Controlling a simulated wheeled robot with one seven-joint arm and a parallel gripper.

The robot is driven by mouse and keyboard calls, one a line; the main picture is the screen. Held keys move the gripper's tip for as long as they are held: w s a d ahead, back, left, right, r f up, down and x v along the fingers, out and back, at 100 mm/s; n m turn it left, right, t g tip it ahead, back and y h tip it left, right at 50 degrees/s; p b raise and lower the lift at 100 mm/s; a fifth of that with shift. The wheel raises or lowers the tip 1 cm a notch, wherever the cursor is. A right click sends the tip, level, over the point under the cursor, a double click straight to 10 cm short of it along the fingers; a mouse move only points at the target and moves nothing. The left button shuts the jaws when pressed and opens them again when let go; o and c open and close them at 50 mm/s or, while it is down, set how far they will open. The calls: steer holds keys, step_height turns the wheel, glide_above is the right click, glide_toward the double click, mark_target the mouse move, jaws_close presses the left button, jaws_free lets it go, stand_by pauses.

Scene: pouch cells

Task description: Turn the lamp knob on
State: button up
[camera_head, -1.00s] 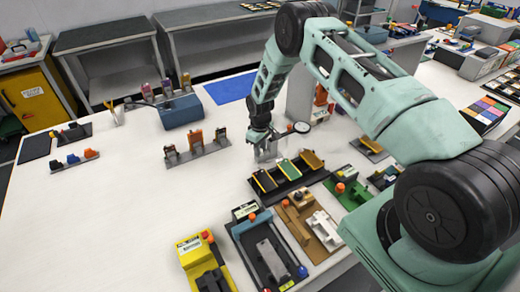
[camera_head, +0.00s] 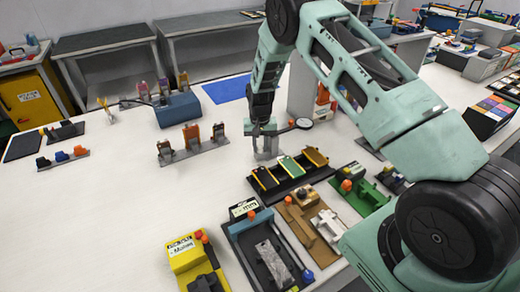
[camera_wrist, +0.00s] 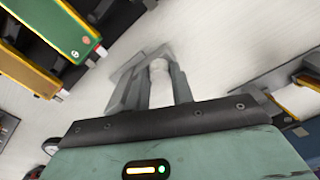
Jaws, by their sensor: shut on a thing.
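My gripper (camera_head: 266,152) points down at the table behind the dark rack of coloured pouch cells. A flat grey piece (camera_wrist: 122,74) shows beside the left finger. A round pale disc with a dark rim (camera_head: 303,123), possibly the lamp head, stands just right of my gripper on a dark stem.
The rack of pouch cells (camera_head: 262,191) lies just in front of my gripper. A grey stand with orange and dark pieces (camera_head: 192,149) is to the left, and a blue box (camera_head: 178,111) behind it. Fixtures line the front edge. The table's left middle is clear.

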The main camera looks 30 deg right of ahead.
mark_target(260, 147)
steer(key=m+b, duration=0.1)
steer(key=m, duration=0.2)
steer(key=shift+m, duration=0.4)
steer(key=shift+m+b, duration=0.7)
steer(key=shift+m, duration=1.2)
steer(key=o, duration=0.7)
step_height(260, 147, up, 18)
steer(key=b, duration=0.3)
steer(key=shift+f, duration=0.25)
